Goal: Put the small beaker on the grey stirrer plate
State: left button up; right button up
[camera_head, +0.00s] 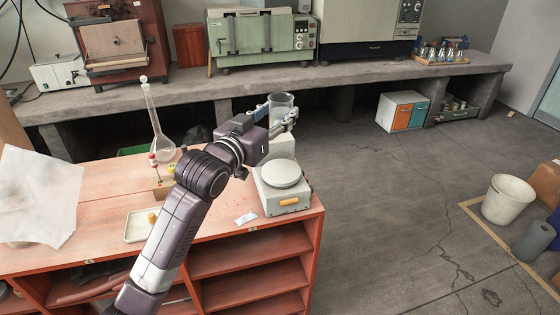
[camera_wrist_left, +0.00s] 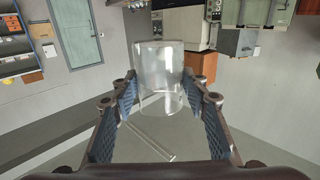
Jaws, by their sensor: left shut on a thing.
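The small beaker (camera_head: 281,108) is clear glass and stands upright in my left gripper (camera_head: 275,116), above the far right part of the red bench. In the left wrist view the beaker (camera_wrist_left: 160,75) sits between the two blue-padded fingers of the left gripper (camera_wrist_left: 160,100), which is shut on it. The grey stirrer plate (camera_head: 283,198), with a round white top and an orange label on its front, stands at the bench's right end. In the head view, the beaker is behind the plate and higher up. My right gripper is in neither view.
A tall-necked flask (camera_head: 161,146), a shallow tray (camera_head: 139,227) with an orange item, and a white paper (camera_head: 40,195) are on the red bench (camera_head: 225,240) to the left. A small packet (camera_head: 246,218) lies left of the plate. A grey block-like device (camera_head: 281,148) stands behind it.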

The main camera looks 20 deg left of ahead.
pick_arm(q)
notch_tip(320, 180, down, 9)
jog(key=shift+d+f, duration=0.1)
jog(key=shift+f, duration=1.8)
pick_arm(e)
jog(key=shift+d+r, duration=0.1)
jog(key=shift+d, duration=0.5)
pick_arm(q)
jog(key=shift+f, duration=0.2)
jog(key=o, duration=1.2)
jog(key=shift+o, duration=0.3)
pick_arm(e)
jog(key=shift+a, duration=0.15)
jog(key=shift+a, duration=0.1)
